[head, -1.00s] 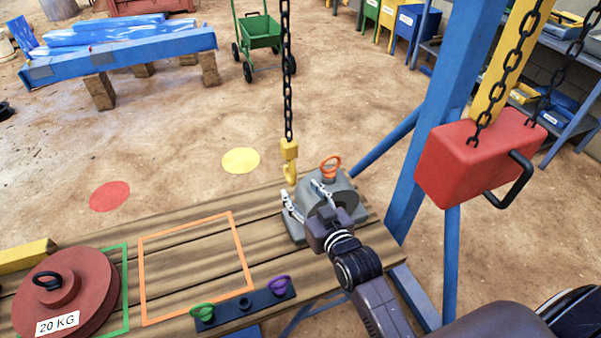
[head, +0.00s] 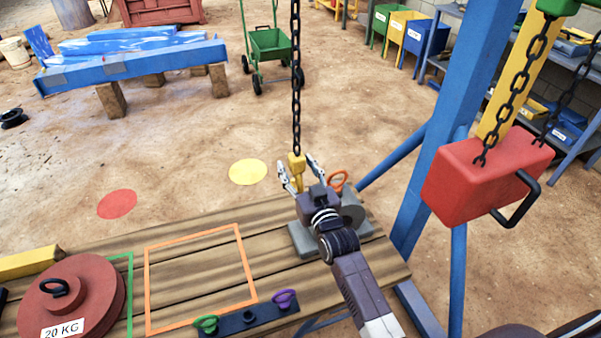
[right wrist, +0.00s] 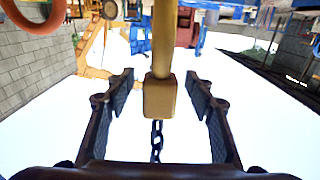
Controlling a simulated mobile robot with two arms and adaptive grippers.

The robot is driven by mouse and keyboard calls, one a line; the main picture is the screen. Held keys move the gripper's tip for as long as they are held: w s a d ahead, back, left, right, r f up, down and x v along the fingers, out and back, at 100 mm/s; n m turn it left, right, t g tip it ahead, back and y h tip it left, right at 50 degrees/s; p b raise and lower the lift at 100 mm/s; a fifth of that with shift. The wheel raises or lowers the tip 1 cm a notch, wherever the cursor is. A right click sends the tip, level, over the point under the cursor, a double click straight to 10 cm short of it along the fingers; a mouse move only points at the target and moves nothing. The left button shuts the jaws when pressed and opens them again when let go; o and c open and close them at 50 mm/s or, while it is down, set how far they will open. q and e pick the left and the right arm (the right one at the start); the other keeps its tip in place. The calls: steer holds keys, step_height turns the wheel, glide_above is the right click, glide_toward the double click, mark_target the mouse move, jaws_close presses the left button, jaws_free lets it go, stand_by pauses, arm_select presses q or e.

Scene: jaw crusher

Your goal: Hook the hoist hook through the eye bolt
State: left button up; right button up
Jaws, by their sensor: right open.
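The yellow hoist hook (head: 296,161) hangs on a dark chain (head: 296,85) above the far edge of the wooden bench. My right gripper (head: 299,174) is open, with a finger on either side of the hook. In the right wrist view the yellow hook block (right wrist: 160,98) sits between the open fingers, apart from both. The orange eye bolt (head: 338,180) stands on a grey metal part (head: 353,208), just right of the gripper. Its ring also shows at the upper left of the right wrist view (right wrist: 38,22). My gripper hides the hook's lower end. My left gripper is not in view.
The bench (head: 200,287) carries a red 20 KG weight (head: 100,285), an orange square outline and a rack (head: 247,318) with coloured rings. A blue post (head: 445,130) and a red block (head: 478,182) on chains stand at right.

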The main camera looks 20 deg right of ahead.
jaws_close()
stand_by(0.5)
